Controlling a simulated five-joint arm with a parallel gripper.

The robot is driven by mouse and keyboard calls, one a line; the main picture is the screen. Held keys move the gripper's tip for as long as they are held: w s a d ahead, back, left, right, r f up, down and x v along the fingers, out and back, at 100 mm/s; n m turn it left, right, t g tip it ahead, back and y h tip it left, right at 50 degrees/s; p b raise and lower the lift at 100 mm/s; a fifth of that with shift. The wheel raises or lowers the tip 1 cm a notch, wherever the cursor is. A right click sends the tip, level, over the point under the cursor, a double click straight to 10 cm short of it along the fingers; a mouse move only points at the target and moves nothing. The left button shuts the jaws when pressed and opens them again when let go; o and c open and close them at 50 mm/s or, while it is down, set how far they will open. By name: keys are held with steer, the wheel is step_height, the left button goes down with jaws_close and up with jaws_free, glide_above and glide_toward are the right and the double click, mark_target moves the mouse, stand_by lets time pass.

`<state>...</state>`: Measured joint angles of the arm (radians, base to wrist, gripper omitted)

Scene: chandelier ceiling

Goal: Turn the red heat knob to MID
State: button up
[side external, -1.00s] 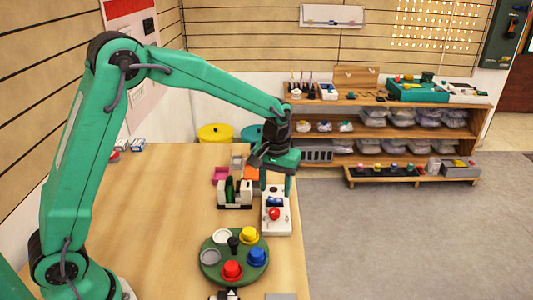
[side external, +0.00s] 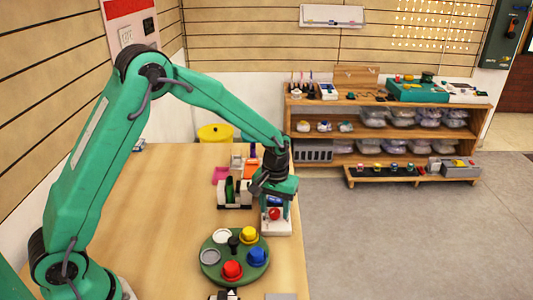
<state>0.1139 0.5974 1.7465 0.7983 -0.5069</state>
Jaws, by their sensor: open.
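A red knob (side external: 274,213) sits on a white panel (side external: 276,229) near the right edge of the table. A blue part shows just behind it on the same panel. My gripper (side external: 277,207) is open and points down over the panel, with its fingers close to the red knob, one on each side. I cannot tell whether they touch it. Any markings on the panel, such as MID, are too small to read, and the gripper partly hides the panel's far end.
A green round tray (side external: 206,270) with red, yellow, blue and other round pieces stands in front of the panel. A white holder with a green bottle (side external: 229,190) stands to its left. The table (side external: 165,220) is clear at left.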

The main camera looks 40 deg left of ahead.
steer(key=c, duration=1)
steer(key=shift+m, duration=0.5)
steer(key=m, duration=0.3)
steer(key=shift+r+m, duration=0.1)
steer(key=shift+m, duration=2.4)
steer(key=o, duration=1)
